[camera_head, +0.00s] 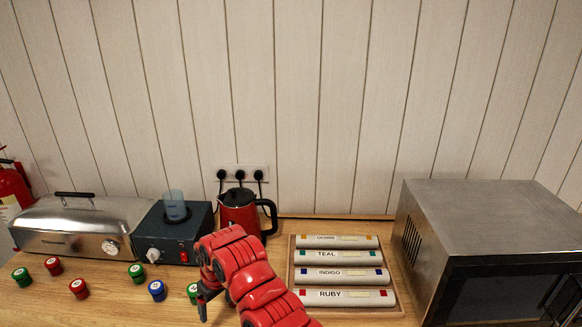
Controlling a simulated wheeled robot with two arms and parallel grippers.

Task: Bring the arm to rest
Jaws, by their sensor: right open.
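My right arm (254,277) is red and reaches in from the bottom edge, in front of the kettle and left of the roll tray. Its dark gripper (204,306) points down over the front of the counter, close to a green-lidded jar (192,293) that it partly hides. The right gripper is open, and nothing shows between its fingers. My left gripper is out of the frame.
A wooden tray (290,262) holds several labelled rolls, with RUBY (345,297) nearest. A microwave (490,245) stands right. A red kettle (238,208), a heater box (166,240) with a beaker and a metal steamer (75,225) stand behind. Several jars, including a blue-lidded one (157,290), stand front left.

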